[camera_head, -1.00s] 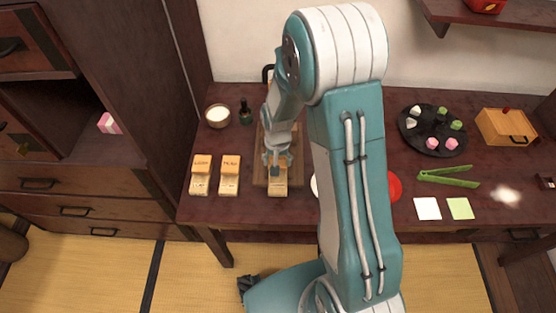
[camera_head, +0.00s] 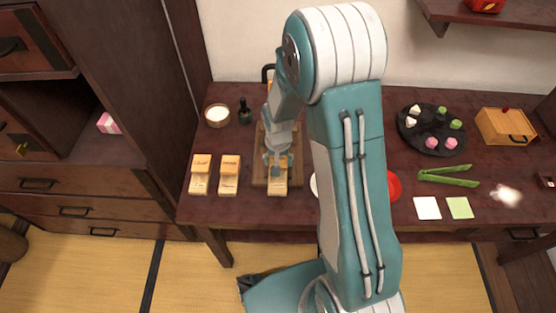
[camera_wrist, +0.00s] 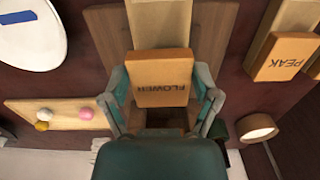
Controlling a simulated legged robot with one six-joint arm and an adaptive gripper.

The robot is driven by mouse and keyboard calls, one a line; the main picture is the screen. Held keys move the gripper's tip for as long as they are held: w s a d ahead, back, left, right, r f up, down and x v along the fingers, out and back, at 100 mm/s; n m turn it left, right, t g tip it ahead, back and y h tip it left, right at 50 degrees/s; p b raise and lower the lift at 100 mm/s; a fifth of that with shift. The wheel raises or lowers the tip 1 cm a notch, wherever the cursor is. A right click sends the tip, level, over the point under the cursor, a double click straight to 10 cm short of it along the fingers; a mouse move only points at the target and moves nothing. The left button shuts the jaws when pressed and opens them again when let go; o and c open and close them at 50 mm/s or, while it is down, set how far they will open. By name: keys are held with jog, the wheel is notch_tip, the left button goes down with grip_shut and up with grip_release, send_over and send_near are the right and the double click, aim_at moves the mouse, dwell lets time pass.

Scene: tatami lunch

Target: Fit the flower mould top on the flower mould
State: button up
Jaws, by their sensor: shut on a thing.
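My gripper (camera_wrist: 163,100) is shut on the flower mould top, an orange-brown wooden block marked FLOWER (camera_wrist: 160,78) that sits between the two fingers in the wrist view. The flower mould (camera_head: 278,188), a paler wooden block, lies at the front of a brown board. It shows beyond the held top in the wrist view (camera_wrist: 158,22). In the head view my gripper (camera_head: 277,164) is just behind the mould's visible front part. The top overlaps the mould in the wrist view. I cannot tell whether they touch, and their meeting faces are hidden.
The brown board (camera_head: 260,150) lies under the work area. Two other moulds with tops stand left, the nearer one marked PEAK (camera_wrist: 283,57). A white bowl (camera_head: 217,115) and dark bottle (camera_head: 245,115) stand behind them. Right of my arm are a black plate (camera_head: 408,135) and green tongs (camera_head: 448,177).

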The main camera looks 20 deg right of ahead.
jog(key=shift+f, duration=0.45)
jog(key=o, duration=0.9)
jog(key=shift+c, duration=0.2)
jog(key=shift+r, duration=0.1)
notch_tip(320, 180, up, 10)
jog(key=shift+w+r, duration=0.1)
jog(key=shift+w, duration=0.05)
jog(key=shift+r, duration=0.7)
